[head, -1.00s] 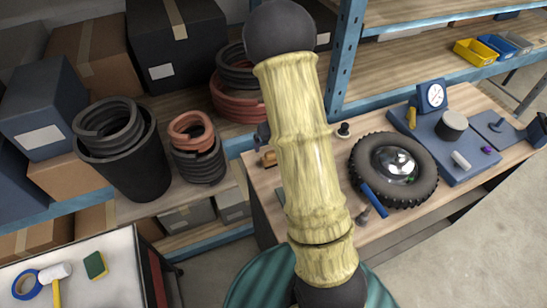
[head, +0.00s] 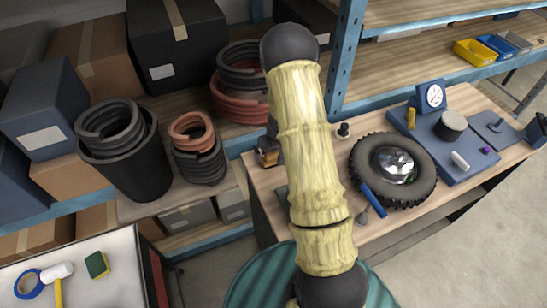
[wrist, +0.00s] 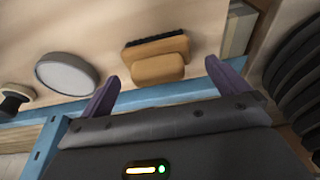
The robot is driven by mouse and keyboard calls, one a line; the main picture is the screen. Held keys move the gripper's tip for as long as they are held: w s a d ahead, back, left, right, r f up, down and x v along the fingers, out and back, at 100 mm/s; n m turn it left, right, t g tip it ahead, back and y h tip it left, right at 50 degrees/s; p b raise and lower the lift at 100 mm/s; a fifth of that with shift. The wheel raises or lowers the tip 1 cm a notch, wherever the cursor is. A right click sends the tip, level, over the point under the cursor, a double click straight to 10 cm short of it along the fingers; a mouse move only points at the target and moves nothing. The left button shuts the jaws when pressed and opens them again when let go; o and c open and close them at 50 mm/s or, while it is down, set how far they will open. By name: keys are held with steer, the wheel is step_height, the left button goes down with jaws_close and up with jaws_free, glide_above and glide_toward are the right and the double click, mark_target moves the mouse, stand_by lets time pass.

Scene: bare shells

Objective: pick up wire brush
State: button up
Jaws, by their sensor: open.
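The wire brush (wrist: 157,66) shows in the wrist view as a tan wooden block with a strip of dark bristles along its far edge. It lies on the light wooden bench top. In the head view a small part of the brush (head: 268,158) shows at the bench's left end, beside my arm. My gripper (wrist: 163,84) is open, with its two purple fingers spread either side of the brush's near edge in the wrist view. Nothing is between the fingers; whether they touch the brush I cannot tell. In the head view my arm hides most of the gripper.
A grey round object (wrist: 67,74) and a black knob (wrist: 14,99) lie left of the brush. Dark coils (wrist: 292,80) stand close on the right. A blue shelf beam (wrist: 150,103) runs beneath my gripper. A tyre (head: 393,170) lies further right on the bench.

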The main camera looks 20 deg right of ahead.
mark_target(273, 154)
steer(key=shift+x, duration=1.55)
steer(key=shift+d, duration=0.1)
steer(key=c, duration=0.9)
